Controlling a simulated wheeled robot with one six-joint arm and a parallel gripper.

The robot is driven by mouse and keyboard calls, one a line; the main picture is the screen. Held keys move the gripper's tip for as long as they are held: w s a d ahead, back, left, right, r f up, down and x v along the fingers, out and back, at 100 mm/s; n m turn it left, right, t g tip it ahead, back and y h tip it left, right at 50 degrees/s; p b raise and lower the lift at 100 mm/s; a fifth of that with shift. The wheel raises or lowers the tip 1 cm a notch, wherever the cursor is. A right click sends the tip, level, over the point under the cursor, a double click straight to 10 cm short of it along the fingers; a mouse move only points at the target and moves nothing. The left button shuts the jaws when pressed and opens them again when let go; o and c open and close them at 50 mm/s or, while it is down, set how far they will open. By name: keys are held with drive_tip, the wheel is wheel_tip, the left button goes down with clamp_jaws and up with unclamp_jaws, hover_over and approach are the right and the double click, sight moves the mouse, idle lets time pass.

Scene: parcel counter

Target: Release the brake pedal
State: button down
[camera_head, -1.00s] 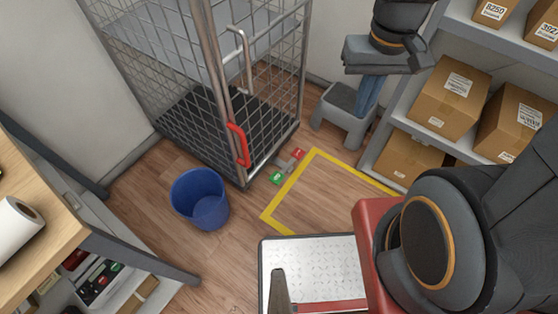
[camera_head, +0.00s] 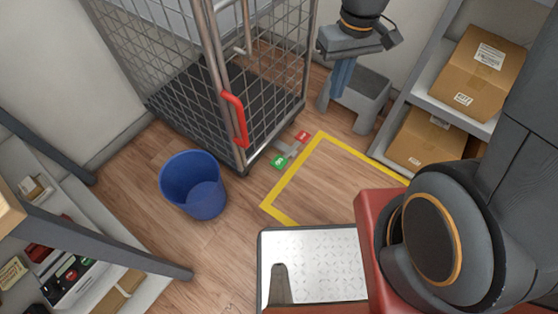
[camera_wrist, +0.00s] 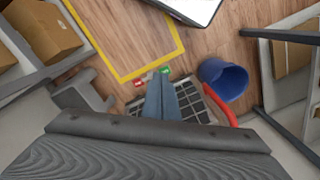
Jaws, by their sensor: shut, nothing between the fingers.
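The brake pedal (camera_head: 290,150) sits low at the near right corner of the wire roll cage (camera_head: 240,172). It has a green pad (camera_head: 279,162) on its near end and a red pad (camera_head: 302,137) on its far end. In the wrist view the red pad (camera_wrist: 138,83) and green pad (camera_wrist: 165,70) show just beyond the fingertips. My gripper (camera_head: 337,97) is shut and empty, pointing down. In the head view it appears up and to the right of the pedal, apart from it. The fingers (camera_wrist: 160,78) partly cover the pedal's middle in the wrist view.
A red handle (camera_head: 235,118) runs up the cage corner post. A blue bin (camera_head: 193,185) stands left of the pedal. A grey step stool (camera_head: 358,98) is behind my gripper. A yellow floor outline (camera_head: 290,180) encloses clear floor. Shelves with boxes (camera_head: 480,72) stand right.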

drive_tip(key=w+a+f+n+b, duration=0.2)
drive_tip(key=w+a+f+b, duration=0.15)
drive_tip(key=f+b, duration=0.45)
drive_tip(key=w+a+f+n+b, duration=0.2)
drive_tip(key=w+f+b, duration=0.3)
drive_tip(key=f, duration=0.7)
drive_tip(key=n+g+b, duration=0.1)
drive_tip(key=n+b, duration=0.2)
drive_tip(key=b, duration=0.9)
hover_over(278, 161)
drive_tip(key=w+d, duration=0.2)
wheel_tip(278, 161, down, 21)
drive_tip(key=shift+r+y, duration=0.1)
drive_tip(key=shift+y, duration=0.2)
drive_tip(key=f+b, duration=0.2)
drive_tip(key=f, duration=0.2)
drive_tip(key=s+a+f+b, duration=0.1)
drive_tip(key=f+b, duration=0.2)
drive_tip(key=f, duration=0.2)
drive_tip(key=f+b, duration=0.2)
drive_tip(key=f, duration=0.2)
drive_tip(key=shift+s+a+f, duration=0.25)
drive_tip(key=shift+s+f, duration=0.05)
drive_tip(key=shift+f, duration=0.1)
drive_tip(key=shift+b, duration=0.3)
